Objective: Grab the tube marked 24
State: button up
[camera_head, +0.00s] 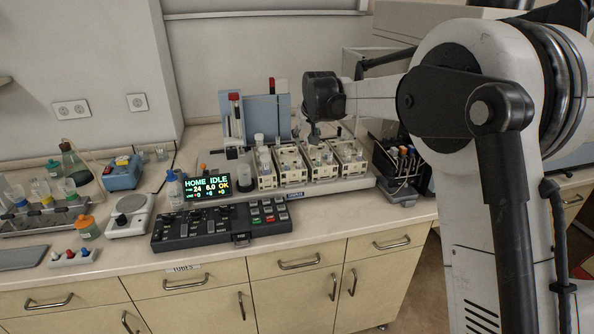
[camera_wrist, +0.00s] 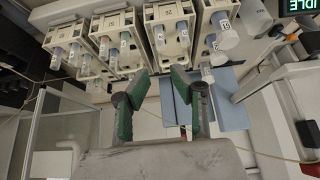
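Several cream tube racks (camera_head: 291,171) stand in a row on the sampler at the back of the bench. They also show along the top of the wrist view (camera_wrist: 176,18), holding capped tubes with small labels. The label numbers are too small to read, so I cannot tell which tube is marked 24. My gripper (camera_wrist: 161,80) has its two green fingers spread apart with nothing between them. In the head view my gripper (camera_head: 314,132) hangs near the racks toward the right, partly hidden by my own arm.
A display (camera_head: 207,188) reads "HOME IDLE" with 24 on its lower line. A black keypad console (camera_head: 222,224) lies in front of the racks. A blue panel (camera_head: 268,117) stands behind them. A black holder with capped tubes (camera_head: 402,167) stands at the right.

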aim_at(299, 157)
jog(key=shift+p+x, duration=0.9)
jog(key=shift+x, duration=5.3)
jog(key=shift+s, duration=0.25)
grip_shut()
